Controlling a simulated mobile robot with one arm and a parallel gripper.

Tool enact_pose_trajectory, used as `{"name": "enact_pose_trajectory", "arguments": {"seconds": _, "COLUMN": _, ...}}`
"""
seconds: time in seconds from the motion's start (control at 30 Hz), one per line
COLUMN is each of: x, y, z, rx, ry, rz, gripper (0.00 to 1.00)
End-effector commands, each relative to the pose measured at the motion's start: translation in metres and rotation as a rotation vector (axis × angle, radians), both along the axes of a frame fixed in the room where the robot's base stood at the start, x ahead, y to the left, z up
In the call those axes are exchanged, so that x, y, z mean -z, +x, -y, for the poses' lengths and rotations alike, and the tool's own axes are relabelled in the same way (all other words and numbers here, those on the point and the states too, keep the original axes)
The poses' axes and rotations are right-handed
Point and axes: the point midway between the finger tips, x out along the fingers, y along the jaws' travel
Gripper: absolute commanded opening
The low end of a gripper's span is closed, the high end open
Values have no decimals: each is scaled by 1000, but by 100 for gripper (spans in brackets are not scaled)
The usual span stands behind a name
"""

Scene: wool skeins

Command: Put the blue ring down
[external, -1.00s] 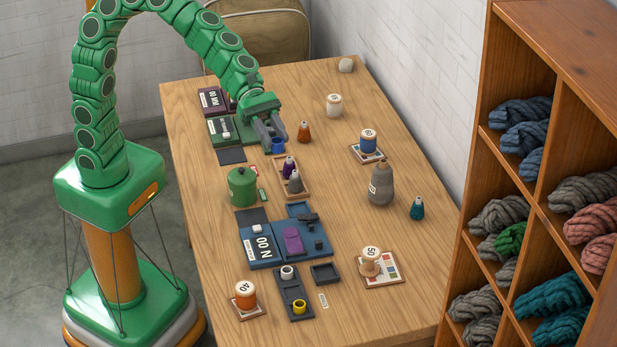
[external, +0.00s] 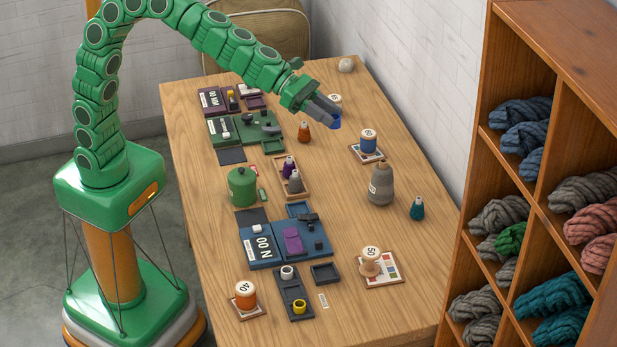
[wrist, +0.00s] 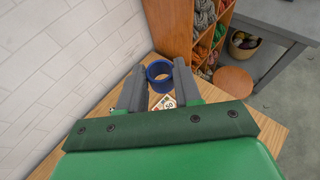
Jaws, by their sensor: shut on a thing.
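The blue ring (external: 334,123) is held between the fingertips of my gripper (external: 326,114), above the far part of the wooden table (external: 290,90). In the wrist view the blue ring (wrist: 159,73) sits between the two grey fingers of my gripper (wrist: 154,88), which are shut on it. In the external view the fingers hide part of the ring. From that side it overlaps the white spool (external: 335,99) behind it; I cannot tell its exact height over the table.
An orange cone (external: 304,133) stands just left of the ring. A pale ball (external: 346,65) lies at the back. The wall runs along the table's right side.

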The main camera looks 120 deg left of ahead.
Motion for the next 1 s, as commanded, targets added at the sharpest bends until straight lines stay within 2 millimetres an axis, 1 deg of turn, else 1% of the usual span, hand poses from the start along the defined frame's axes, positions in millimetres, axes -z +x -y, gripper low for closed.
{"name": "enact_pose_trajectory", "arguments": {"seconds": 0.33, "x": -2, "y": 5, "z": -7, "rx": -48, "ry": -3, "rz": 1, "gripper": 6}}
{"name": "enact_pose_trajectory", "arguments": {"seconds": 0.57, "x": -2, "y": 9, "z": -16, "rx": -101, "ry": -1, "rz": -1, "gripper": 6}}
{"name": "enact_pose_trajectory", "arguments": {"seconds": 0.77, "x": -5, "y": 17, "z": -35, "rx": -207, "ry": -3, "rz": 2, "gripper": 6}}
{"name": "enact_pose_trajectory", "arguments": {"seconds": 1.0, "x": 0, "y": 22, "z": -67, "rx": -393, "ry": -1, "rz": -1, "gripper": 6}}
